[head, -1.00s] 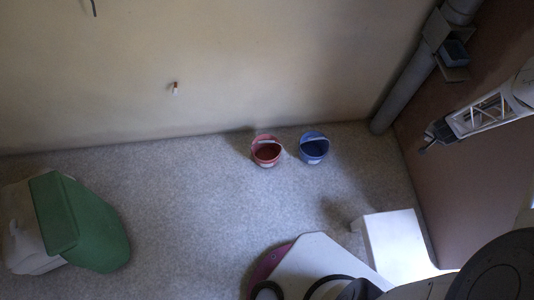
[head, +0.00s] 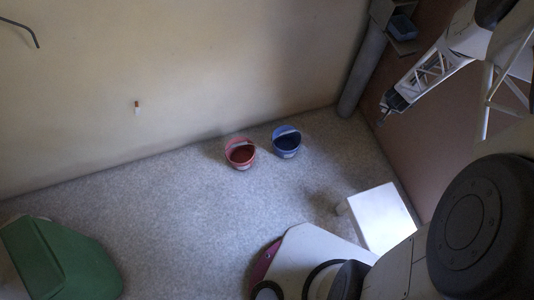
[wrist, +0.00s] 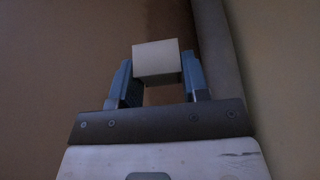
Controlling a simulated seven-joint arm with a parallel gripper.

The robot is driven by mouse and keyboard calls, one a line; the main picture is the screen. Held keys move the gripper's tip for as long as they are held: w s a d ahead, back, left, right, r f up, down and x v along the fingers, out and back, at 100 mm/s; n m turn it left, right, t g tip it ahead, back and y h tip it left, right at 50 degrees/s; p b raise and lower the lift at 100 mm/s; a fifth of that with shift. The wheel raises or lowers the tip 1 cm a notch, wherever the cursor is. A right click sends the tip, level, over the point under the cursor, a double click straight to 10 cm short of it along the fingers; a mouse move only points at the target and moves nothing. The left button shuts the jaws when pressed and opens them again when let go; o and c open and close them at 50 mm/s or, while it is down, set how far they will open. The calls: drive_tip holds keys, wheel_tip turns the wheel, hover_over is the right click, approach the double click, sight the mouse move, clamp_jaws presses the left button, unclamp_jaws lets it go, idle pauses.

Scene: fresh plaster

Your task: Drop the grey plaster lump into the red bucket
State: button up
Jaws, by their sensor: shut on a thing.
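The red bucket (head: 240,158) stands on the floor near the wall, left of the blue bucket (head: 287,146). Its opening faces up; I cannot make out its inside clearly. My gripper (head: 386,108) is at the upper right in the head view, right of both buckets and apart from them. In the wrist view, my gripper (wrist: 156,82) is shut on a pale, block-shaped lump (wrist: 157,58), held between its two blue fingers. The lump looks light grey or cream in the dim light. In the head view it is too small and dark to tell.
A white box (head: 380,218) stands on the floor at the right. A green object (head: 60,262) lies at the lower left. A pipe (head: 362,72) runs up the corner, with a small ledge holding a blue item (head: 402,28). Floor before the buckets is clear.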

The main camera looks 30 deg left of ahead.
drive_tip(key=s+a+f, duration=0.3)
drive_tip(key=a, duration=0.9)
drive_tip(key=s+a+f, duration=0.2)
drive_tip(key=a+f, duration=0.2)
drive_tip(key=a, duration=0.7)
drive_tip(key=s+a+f, duration=0.3)
drive_tip(key=a, duration=0.9)
drive_tip(key=s+a+f, duration=0.6)
drive_tip(key=s+a, duration=0.5)
drive_tip(key=s+a+f, duration=0.6)
drive_tip(key=s+a, duration=0.5)
drive_tip(key=a, duration=0.1)
drive_tip(key=shift+f, duration=0.1)
drive_tip(key=shift+f, duration=2.9)
